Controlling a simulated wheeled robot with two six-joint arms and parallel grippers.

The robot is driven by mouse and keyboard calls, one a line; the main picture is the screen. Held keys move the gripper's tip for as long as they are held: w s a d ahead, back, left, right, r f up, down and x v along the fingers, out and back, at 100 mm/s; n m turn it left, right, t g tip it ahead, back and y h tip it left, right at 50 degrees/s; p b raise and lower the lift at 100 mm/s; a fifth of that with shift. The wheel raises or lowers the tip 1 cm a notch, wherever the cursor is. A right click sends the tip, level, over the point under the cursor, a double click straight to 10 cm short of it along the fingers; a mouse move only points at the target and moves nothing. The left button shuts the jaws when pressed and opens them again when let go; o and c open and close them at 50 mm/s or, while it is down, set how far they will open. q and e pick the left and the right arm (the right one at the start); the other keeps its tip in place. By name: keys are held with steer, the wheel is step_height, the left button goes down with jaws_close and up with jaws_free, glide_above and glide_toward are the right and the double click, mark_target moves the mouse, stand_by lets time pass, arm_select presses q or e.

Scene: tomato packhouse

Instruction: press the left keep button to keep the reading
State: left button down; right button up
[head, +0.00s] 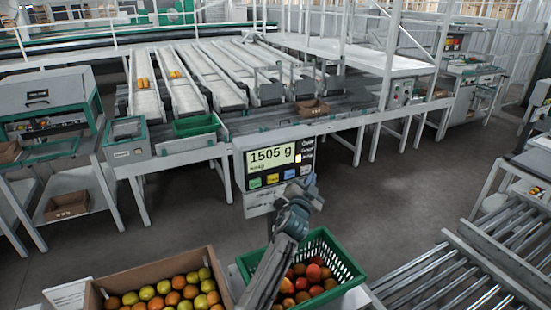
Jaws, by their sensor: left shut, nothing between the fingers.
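A scale display (268,158) stands upright in the middle of the head view and reads 1505 g. Under its screen is a row of small buttons: a green one (256,184), a yellow one (272,179), a blue one (289,174) and a pale one at the right end. Their labels are too small to read, so I cannot tell which is the keep button. My left gripper (308,183) is shut and empty, just below the right end of this row. I cannot tell whether it touches the panel. My right gripper is out of view.
A green crate (345,268) of red tomatoes stands below the display, partly behind my left arm. A cardboard box (170,262) of yellow-green and orange tomatoes is to its left. A roller conveyor (450,275) lies at the right. Sorting lanes are behind, across open floor.

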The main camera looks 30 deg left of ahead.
arm_select(q)
steer(key=shift+s+d, duration=0.95)
steer(key=shift+d, duration=0.25)
steer(key=shift+s+d, duration=0.9)
steer(key=shift+d, duration=0.25)
